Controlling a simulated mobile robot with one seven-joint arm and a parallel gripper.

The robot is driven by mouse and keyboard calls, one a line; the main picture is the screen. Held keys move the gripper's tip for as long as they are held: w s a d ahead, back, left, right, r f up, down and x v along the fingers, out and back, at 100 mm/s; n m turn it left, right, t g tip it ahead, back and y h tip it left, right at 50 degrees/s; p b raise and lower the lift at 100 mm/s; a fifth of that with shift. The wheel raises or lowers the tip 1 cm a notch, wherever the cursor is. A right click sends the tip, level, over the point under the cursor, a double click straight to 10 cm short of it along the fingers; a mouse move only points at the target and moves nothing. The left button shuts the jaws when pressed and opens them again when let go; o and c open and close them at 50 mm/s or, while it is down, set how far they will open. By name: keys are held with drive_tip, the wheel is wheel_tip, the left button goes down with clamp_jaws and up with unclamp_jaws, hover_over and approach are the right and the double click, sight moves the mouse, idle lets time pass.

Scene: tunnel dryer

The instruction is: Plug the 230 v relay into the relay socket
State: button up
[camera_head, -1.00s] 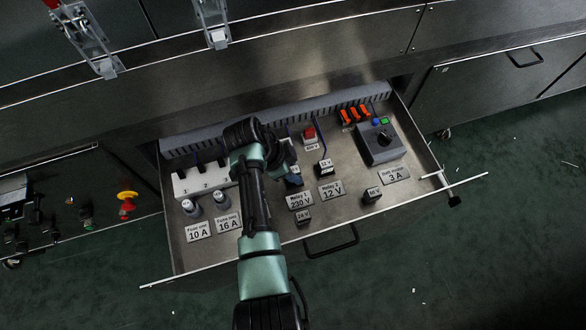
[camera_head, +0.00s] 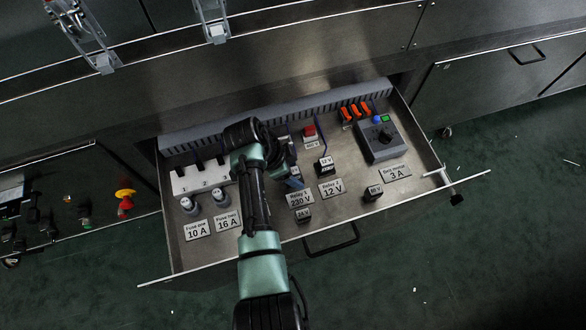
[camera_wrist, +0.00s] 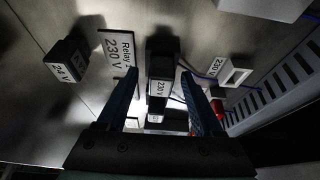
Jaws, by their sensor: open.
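My gripper (camera_wrist: 160,105) is open, with its two blue fingers on either side of a black relay (camera_wrist: 162,66) with a white 230 V label. I see no clear grip on it. This relay stands beside the "Relay 1 230 V" plate (camera_wrist: 118,46), which also shows in the head view (camera_head: 300,198). In the head view my gripper (camera_head: 292,181) is low over the drawer, just behind that plate, and my arm covers much of this spot.
A loose-looking 24 V relay (camera_head: 303,215) stands in front of the plate. A 12 V relay (camera_head: 325,167) is close on the right, and a 60 V one (camera_head: 372,194) further right. Fuse holders (camera_head: 221,196) stand left, a grey dial box (camera_head: 380,143) right.

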drive_tip(key=p+v, duration=0.5)
drive_tip(key=v, duration=0.8)
